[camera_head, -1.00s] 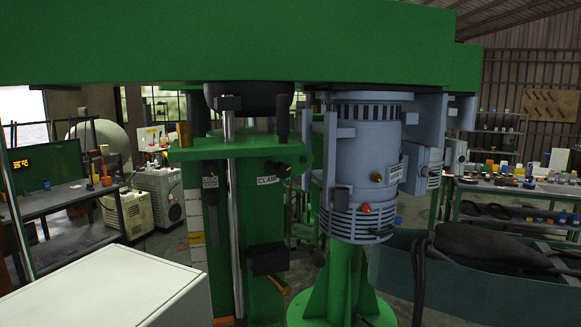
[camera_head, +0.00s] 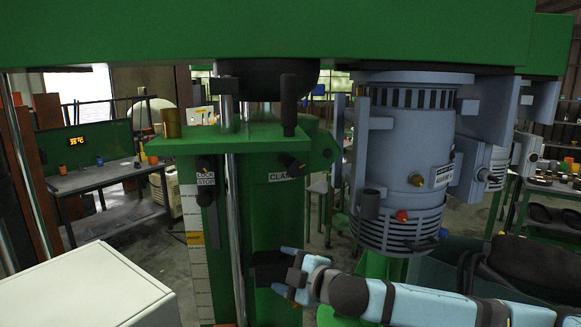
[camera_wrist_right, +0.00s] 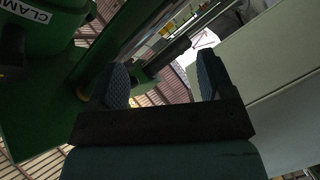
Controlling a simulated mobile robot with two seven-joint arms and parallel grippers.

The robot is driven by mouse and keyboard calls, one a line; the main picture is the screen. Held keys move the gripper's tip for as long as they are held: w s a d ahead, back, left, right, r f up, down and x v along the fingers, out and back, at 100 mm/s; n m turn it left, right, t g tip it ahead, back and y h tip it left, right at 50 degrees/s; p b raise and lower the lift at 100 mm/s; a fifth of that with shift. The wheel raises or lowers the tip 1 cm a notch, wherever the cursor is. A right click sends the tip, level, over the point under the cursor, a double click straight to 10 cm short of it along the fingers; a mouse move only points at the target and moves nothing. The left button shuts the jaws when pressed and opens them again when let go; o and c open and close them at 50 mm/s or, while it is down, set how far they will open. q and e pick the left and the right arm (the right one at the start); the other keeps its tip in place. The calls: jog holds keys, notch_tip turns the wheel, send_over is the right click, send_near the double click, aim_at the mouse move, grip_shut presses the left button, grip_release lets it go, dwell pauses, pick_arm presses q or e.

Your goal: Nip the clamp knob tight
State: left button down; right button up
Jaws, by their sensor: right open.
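The clamp knob (camera_head: 291,163) is a small black knob on the green machine column, just above a label reading CLAMP (camera_head: 281,177). The same label shows at the upper left in the right wrist view (camera_wrist_right: 25,10); I cannot pick out the knob there with certainty. My right gripper (camera_head: 283,271) is in front of the column, well below the knob and apart from it. Its two blue fingers stand open and empty in the right wrist view (camera_wrist_right: 162,82). My left gripper is not in view.
A grey motor (camera_head: 408,165) hangs to the right of the knob. An upright black handle (camera_head: 289,105) and a LOCK STOP label (camera_head: 206,180) are near. A white cabinet (camera_head: 85,285) stands at lower left.

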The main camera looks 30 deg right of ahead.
jog(key=d+r+n+t+h, duration=0.1)
jog(key=d+r, duration=0.2)
jog(key=r, duration=0.2)
jog(key=d+r+t+h, duration=0.1)
jog(key=d+r, duration=0.2)
jog(key=r, duration=0.3)
jog(key=h, duration=0.1)
send_near(298, 168)
jog(key=shift+n+t, duration=0.3)
jog(key=shift+t, duration=0.1)
jog(key=w+p, duration=0.5)
jog(key=w, duration=0.7)
jog(key=shift+w+f, duration=0.15)
jog(key=shift+w, duration=0.35)
jog(key=shift+f, duration=0.1)
jog(key=shift+c, duration=0.2)
jog(key=c, duration=0.8)
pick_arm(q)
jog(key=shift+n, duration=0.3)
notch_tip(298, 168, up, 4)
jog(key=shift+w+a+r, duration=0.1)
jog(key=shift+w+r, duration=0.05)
